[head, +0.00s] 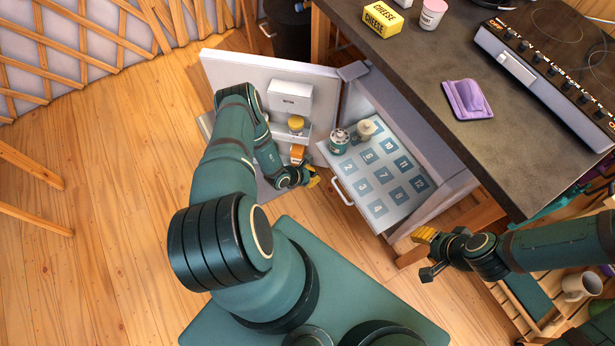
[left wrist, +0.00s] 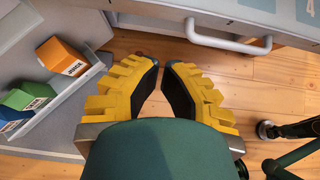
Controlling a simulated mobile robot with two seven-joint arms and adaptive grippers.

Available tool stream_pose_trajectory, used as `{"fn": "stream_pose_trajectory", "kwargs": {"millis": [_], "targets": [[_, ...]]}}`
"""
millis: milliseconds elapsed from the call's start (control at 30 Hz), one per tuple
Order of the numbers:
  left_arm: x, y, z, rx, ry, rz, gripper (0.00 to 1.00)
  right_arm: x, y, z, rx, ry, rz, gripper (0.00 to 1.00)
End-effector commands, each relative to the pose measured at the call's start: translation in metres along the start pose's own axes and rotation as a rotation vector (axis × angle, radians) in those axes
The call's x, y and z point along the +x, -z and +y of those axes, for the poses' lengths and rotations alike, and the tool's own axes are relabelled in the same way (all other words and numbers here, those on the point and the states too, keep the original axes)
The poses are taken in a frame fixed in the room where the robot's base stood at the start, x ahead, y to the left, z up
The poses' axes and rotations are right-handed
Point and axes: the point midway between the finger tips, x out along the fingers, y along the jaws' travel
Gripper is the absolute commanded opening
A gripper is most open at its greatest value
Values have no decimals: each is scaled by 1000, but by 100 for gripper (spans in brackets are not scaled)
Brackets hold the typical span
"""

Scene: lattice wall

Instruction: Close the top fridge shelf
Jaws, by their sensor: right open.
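The top fridge shelf (head: 357,169) is pulled out of the fridge (head: 410,112), with numbered blue squares on its surface. Its pale handle (head: 341,192) is on the front edge; the handle also shows at the top of the left wrist view (left wrist: 228,42). A green-and-white can (head: 339,141) and a cream-coloured container (head: 366,130) stand at the shelf's back. My left gripper (head: 314,178) is just left of the handle, apart from it, its fingers partly open and empty. My right gripper (head: 426,246) is open and empty, right of the shelf's front corner.
The fridge door (head: 270,78) stands open on the left, with a white box (head: 290,97), a yellow-lidded jar (head: 296,124) and an orange carton (head: 297,154) in its racks. The counter (head: 420,60) is above the fridge on the right. Wood floor (head: 110,200) is clear on the left.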

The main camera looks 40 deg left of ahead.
Motion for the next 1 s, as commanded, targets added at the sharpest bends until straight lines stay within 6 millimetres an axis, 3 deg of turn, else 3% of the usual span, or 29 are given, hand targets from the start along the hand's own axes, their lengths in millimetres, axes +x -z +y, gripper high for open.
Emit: {"fn": "stream_pose_trajectory", "kwargs": {"millis": [167,400,1000], "targets": [[38,2,-1,1,2,-1,0,16,1,6,-1,-1,7,44],[58,-22,0,1,2,-1,0,22,2,8,-1,-1,11,44],[63,-30,-1,0,2,1,0,22,3,8,-1,-1,12,44]]}}
